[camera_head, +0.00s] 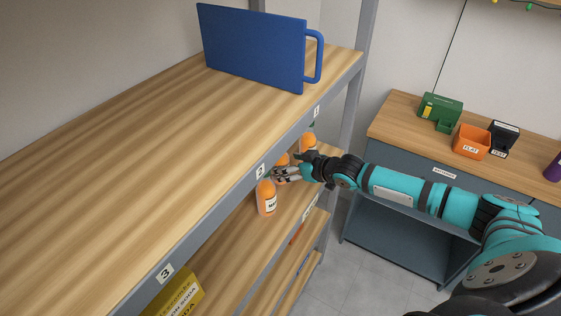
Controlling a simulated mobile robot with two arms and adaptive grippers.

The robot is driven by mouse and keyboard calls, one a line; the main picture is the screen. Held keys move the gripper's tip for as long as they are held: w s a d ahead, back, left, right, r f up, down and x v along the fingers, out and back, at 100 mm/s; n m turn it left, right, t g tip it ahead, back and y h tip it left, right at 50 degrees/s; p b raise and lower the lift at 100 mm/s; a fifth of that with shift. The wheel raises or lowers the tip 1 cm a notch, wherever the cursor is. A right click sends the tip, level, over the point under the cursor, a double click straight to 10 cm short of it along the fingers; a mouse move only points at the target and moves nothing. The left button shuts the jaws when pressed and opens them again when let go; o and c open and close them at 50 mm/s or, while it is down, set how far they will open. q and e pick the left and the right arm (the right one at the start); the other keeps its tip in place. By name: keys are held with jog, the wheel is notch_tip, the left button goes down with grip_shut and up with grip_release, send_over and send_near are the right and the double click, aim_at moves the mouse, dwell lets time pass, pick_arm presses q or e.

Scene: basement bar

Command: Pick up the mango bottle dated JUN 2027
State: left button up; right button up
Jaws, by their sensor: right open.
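Orange bottles stand on the second shelf, below the top board. The nearest bottle (267,199) is upright with a white label whose print is too small to read. Another orange bottle (308,143) stands farther back, just behind my right gripper. A third orange shape (283,159) shows between them, partly hidden by the gripper and the shelf edge. I cannot read a date on any of them. My right gripper (277,175) is open, with its fingers reaching in among the bottles, just beyond the nearest one. Whether it touches a bottle is unclear. My left gripper is not in view.
The top shelf board (170,150) has a blue panel with a handle (255,48) standing on it. A yellow box (178,296) sits lower left. A grey cabinet (400,135) at right carries a green box (440,108), an orange bin (471,143) and a black bin (503,138).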

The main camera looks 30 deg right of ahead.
aim_at(287, 165)
jog(key=x, duration=0.4)
jog(key=shift+f+p, duration=0.1)
jog(key=shift+p, duration=0.2)
jog(key=shift+s, duration=0.15)
jog(key=c, duration=1.5)
jog(key=shift+c, duration=0.5)
jog(key=shift+r, duration=0.2)
